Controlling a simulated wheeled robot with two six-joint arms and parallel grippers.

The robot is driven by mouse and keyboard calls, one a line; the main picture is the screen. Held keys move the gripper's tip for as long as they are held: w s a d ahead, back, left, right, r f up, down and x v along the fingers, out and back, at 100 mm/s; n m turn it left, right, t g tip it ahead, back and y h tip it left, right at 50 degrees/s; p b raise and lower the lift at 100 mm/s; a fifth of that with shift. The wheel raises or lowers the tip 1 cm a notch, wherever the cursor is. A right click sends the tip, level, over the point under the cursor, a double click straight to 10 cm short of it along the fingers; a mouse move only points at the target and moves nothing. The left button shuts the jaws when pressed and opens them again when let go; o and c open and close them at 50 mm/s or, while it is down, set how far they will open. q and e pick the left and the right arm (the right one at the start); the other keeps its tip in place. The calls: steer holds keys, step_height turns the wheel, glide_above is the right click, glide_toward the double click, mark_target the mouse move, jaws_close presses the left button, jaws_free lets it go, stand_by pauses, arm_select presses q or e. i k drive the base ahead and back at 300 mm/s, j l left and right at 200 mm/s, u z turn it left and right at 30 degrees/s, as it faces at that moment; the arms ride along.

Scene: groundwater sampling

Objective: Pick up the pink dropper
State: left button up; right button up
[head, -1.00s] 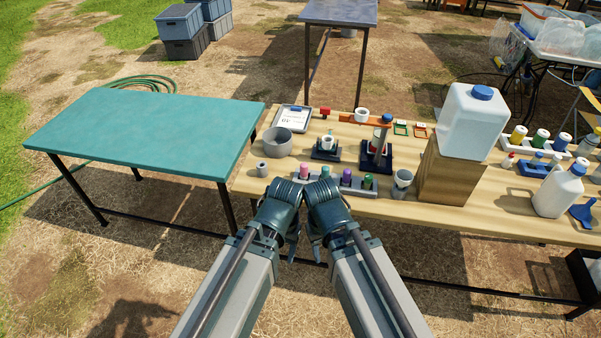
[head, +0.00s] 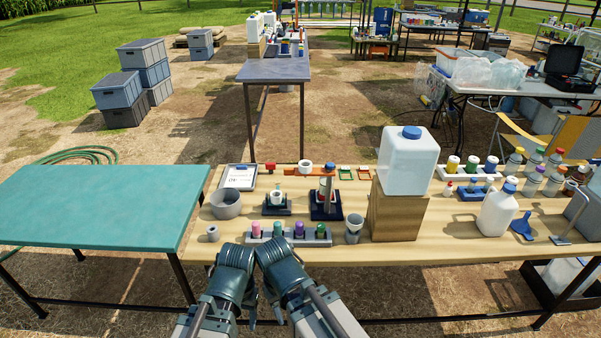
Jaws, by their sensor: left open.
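The pink dropper (head: 256,228) stands upright at the left end of a grey rack (head: 289,239) near the front edge of the wooden table. Only its pink top shows clearly above the rack. Teal, purple and green-topped droppers stand to its right in the same rack. My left gripper (head: 250,304) is open, in front of the table edge and below the rack in the picture, apart from the pink dropper. My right gripper (head: 276,308) is close beside it. My wrists partly hide both grippers, and the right jaws cannot be made out.
A grey bowl (head: 226,204) and a small grey cup (head: 213,233) stand left of the rack. A grey cup (head: 353,228) and a wooden block (head: 397,215) bearing a white container (head: 404,165) stand to the right. The teal table (head: 95,205) is bare.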

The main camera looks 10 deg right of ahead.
mark_target(255, 224)
steer(key=j+z, duration=0.75)
steer(key=z, duration=0.15)
steer(key=k, duration=0.05)
